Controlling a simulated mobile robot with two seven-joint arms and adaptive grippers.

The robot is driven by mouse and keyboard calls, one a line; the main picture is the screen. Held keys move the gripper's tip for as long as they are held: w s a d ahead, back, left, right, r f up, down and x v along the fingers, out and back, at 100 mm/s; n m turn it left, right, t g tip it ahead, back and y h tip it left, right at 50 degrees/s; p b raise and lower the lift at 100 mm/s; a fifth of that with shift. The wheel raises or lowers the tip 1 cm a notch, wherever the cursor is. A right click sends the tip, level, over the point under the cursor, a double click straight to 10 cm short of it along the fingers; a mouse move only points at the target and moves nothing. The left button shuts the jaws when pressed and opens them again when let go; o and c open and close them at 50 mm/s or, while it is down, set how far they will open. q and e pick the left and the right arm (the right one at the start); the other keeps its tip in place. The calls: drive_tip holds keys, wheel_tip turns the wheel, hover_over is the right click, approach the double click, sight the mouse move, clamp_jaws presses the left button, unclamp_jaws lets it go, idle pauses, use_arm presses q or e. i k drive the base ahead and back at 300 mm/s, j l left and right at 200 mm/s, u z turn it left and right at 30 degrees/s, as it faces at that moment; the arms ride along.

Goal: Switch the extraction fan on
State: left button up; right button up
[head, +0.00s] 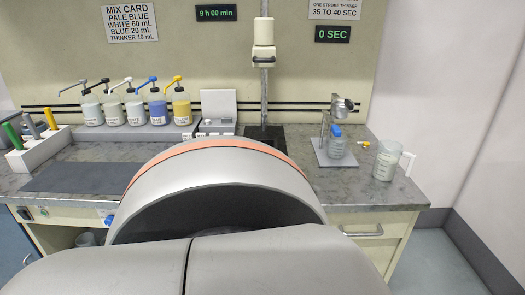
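I cannot make out anything that is clearly an extraction fan or its switch. A pale box (263,57) with a second part above it sits on a vertical pole behind the counter, and I cannot tell what it is. Neither of my grippers shows. Large grey, rounded parts of my own body with an orange band fill the lower middle and hide much of the counter's front.
Several pump bottles (134,108) stand at the back left of the grey counter (335,185). Coloured-handled tools stand in a white holder (38,150). A dark mat (85,178) lies bare.

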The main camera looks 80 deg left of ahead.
sight(22, 214)
drive_tip(key=u, duration=4.35)
